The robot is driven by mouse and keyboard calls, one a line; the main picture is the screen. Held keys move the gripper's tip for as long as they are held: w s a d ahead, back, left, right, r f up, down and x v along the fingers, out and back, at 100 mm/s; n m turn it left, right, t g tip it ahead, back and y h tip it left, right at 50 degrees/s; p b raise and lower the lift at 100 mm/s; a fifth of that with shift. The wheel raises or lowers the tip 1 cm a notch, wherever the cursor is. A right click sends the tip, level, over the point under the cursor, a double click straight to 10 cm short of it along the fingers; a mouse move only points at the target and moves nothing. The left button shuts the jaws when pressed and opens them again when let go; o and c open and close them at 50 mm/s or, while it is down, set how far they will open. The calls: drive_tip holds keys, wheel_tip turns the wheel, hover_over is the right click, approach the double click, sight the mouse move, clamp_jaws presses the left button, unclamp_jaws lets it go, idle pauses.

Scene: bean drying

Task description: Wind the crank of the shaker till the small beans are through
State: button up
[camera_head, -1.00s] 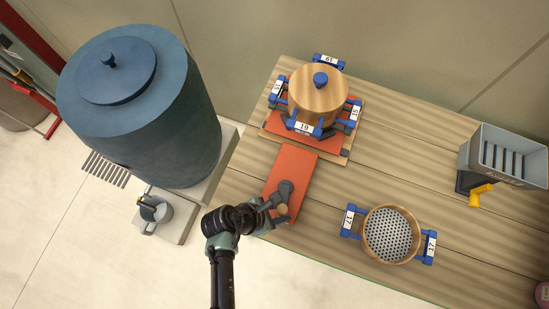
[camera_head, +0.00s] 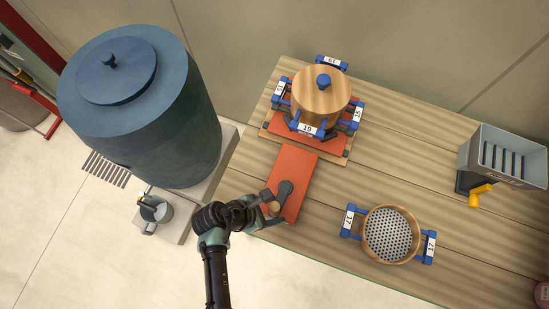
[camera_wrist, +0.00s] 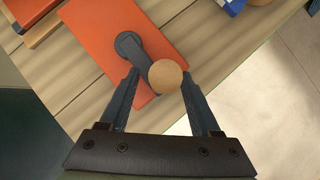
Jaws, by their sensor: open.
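The shaker has an orange base (camera_head: 299,167) on the table, with a grey crank arm (camera_head: 285,191) on its front part. The crank's round wooden knob (camera_head: 274,208) also shows large in the wrist view (camera_wrist: 166,76). My gripper (camera_head: 271,210) is open, with one finger on each side of the knob; I cannot tell whether either finger touches it. On the shaker's back part stands a round wooden sieve stack with a lid (camera_head: 321,93) and blue clamps numbered 19 and 15. The lid hides any beans inside.
A loose perforated sieve (camera_head: 390,234) with tags marked 17 lies to the right of the crank. A grey slotted box (camera_head: 503,158) with a yellow handle stands at the far right. A big blue lidded drum (camera_head: 145,115) and a metal jug (camera_head: 153,213) are at the left.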

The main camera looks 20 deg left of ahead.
drive_tip(key=p+v, duration=0.5)
drive_tip(key=v, duration=0.1)
drive_tip(key=shift+s+a+r, duration=0.15)
drive_tip(key=shift+r, duration=0.1)
idle(0.7)
